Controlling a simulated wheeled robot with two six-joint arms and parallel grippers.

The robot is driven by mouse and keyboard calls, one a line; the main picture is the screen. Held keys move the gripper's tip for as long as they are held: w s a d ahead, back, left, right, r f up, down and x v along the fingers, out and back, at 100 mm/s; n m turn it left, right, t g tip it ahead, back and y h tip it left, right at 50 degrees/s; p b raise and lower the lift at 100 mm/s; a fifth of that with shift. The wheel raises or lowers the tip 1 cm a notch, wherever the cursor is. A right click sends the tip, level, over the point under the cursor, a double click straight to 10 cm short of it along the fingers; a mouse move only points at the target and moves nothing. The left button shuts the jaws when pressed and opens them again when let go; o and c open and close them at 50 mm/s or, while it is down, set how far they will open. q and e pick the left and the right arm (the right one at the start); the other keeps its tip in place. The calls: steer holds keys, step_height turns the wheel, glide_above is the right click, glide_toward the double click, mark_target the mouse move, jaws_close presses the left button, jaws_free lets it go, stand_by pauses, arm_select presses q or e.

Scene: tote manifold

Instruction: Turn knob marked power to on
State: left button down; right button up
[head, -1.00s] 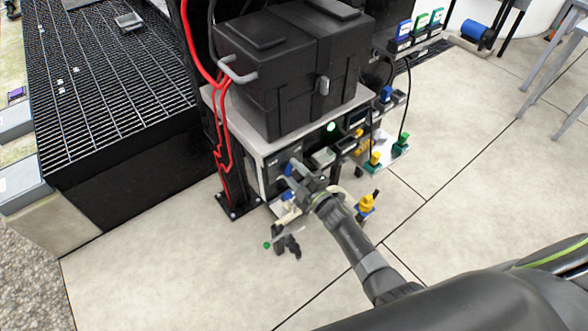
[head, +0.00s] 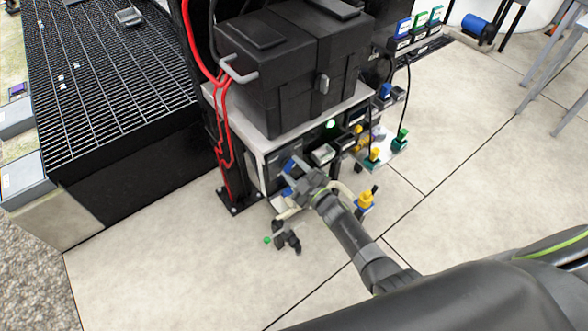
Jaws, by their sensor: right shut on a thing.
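A dark control panel (head: 275,161) faces out under the white shelf below the black tote. A blue knob (head: 289,164) sits on it. My right gripper (head: 289,171) is at the panel, with its fingers shut on the blue knob. The fingers and wrist hide part of the knob, and its marking is too small to read. A green light (head: 331,124) glows to the right on the panel side. My left gripper is not in view.
The black tote (head: 290,70) stands on the white shelf (head: 262,142) right above the panel. Red hoses (head: 222,130) hang at its left. Yellow and blue fittings (head: 365,201) and a white pipe are beside my wrist. Open floor (head: 160,260) lies in front.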

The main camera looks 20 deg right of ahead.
steer(key=shift+f, duration=0.1)
steer(key=o, duration=1)
steer(key=p+v, duration=0.1)
steer(key=v, duration=1.6)
steer(key=shift+s, duration=0.25)
steer(key=s+d+f+m+g+h, duration=0.35)
steer(key=s+f, duration=0.35)
steer(key=f, duration=0.4)
steer(key=s+d+f+m+g+h, duration=0.4)
steer(key=s+f, duration=0.3)
steer(key=f, duration=0.4)
steer(key=s+f+m+g, duration=0.2)
steer(key=s+f, duration=0.1)
steer(key=s, duration=0.4)
steer(key=s+f+m+g, duration=0.2)
steer(key=s+f+g, duration=0.1)
steer(key=s, duration=0.4)
steer(key=s+f+m+g, duration=0.2)
steer(key=s+f+g, duration=0.1)
steer(key=s, duration=0.4)
steer(key=shift+s+f, duration=0.35)
